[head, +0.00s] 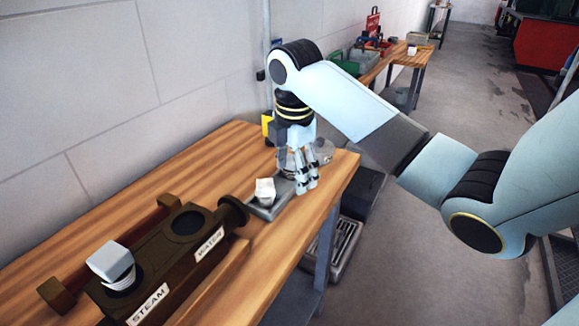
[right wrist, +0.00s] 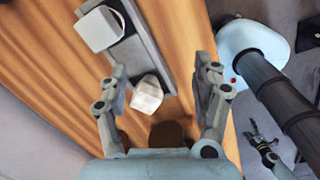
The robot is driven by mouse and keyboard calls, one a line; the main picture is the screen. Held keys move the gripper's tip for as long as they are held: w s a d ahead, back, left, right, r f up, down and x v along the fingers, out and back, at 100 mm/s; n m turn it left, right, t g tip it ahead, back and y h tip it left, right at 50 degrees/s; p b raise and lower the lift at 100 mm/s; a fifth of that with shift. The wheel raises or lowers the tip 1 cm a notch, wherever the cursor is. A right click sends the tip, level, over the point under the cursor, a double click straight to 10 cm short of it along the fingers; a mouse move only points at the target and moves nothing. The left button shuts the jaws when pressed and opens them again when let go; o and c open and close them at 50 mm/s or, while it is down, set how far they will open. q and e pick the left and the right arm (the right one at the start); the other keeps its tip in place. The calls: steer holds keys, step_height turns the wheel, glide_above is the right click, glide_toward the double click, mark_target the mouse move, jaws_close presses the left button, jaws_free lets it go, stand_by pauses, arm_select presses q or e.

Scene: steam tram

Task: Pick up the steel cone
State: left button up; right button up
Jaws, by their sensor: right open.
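My right gripper (head: 307,188) points down over the far part of the grey tray (head: 268,212) on the wooden bench. In the right wrist view its two fingers (right wrist: 163,95) are spread apart. Between them is a pale faceted, tapering piece (right wrist: 147,95), perhaps the steel cone, at the near end of the tray (right wrist: 133,58). I see no contact with it.
A brown block (head: 186,245) labelled STEAM and WATER lies at the near left, with a grey-topped piece (head: 112,263) on the steam side. The WATER opening looks empty. A wall borders the bench's left.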

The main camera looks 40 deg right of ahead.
mark_target(291, 157)
steer(key=w+d+r+n, duration=0.1)
steer(key=w+d+r, duration=0.1)
steer(key=w+d+r+n, duration=0.1)
steer(key=w+r+n, duration=0.1)
steer(key=w+d+r+n, duration=0.2)
steer(key=r, duration=0.1)
steer(key=shift+w+d+g+y, duration=0.15)
steer(key=shift+d+g+y, duration=0.15)
steer(key=shift+g+y, duration=0.1)
step_height(291, 157, down, 5)
step_height(291, 157, down, 5)
steer(key=shift+a+f, duration=0.15)
steer(key=shift+f, duration=0.05)
jaws_close()
